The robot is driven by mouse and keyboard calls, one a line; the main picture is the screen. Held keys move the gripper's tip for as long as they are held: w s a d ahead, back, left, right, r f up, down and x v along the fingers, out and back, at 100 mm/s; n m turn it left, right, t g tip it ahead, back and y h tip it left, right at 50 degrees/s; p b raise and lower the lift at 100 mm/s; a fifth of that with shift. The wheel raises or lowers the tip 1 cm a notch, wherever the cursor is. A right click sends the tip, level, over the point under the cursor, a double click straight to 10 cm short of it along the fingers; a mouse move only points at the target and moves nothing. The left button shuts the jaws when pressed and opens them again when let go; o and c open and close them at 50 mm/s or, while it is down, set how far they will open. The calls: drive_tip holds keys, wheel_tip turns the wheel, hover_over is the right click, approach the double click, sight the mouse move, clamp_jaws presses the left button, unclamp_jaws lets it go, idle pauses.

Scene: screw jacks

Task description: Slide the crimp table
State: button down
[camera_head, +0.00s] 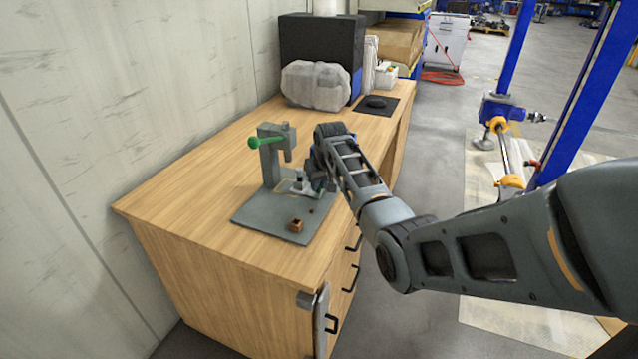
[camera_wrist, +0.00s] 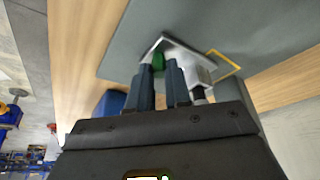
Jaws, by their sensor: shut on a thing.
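A grey press (camera_head: 270,158) with a green-ended lever (camera_head: 254,142) stands on a grey base plate (camera_head: 262,218) on the wooden bench. What looks like the crimp table, a small light-metal plate (camera_head: 297,186), sits low beside the press column. It also shows in the wrist view (camera_wrist: 192,56), next to a yellow outline (camera_wrist: 226,64) on the base plate. My gripper (camera_wrist: 160,68) is down at this plate, its two fingers shut on a small green piece (camera_wrist: 158,61) at the plate's edge. In the head view my wrist partly hides the contact.
A small brown block (camera_head: 296,225) sits at the base plate's front corner. The wooden bench (camera_head: 195,185) is clear to the left. A grey wrapped bundle (camera_head: 315,86) and a dark box (camera_head: 318,40) stand at the back. A blue-framed stand (camera_head: 505,100) is to the right.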

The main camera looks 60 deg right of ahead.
sight(305, 186)
drive_tip(key=w+b, duration=0.2)
drive_tip(key=w, duration=0.1)
drive_tip(key=shift+w+a+f, duration=0.1)
drive_tip(key=shift+a+f, duration=0.05)
drive_tip(key=shift+w, duration=0.35)
drive_tip(key=shift+r, duration=0.25)
drive_tip(key=c, duration=1.1)
unclamp_jaws()
drive_tip(key=shift+w+f, duration=0.1)
drive_tip(key=shift+o, duration=0.2)
drive_tip(key=v, duration=0.7)
drive_tip(key=shift+r, duration=0.35)
drive_tip(key=shift+a, duration=0.1)
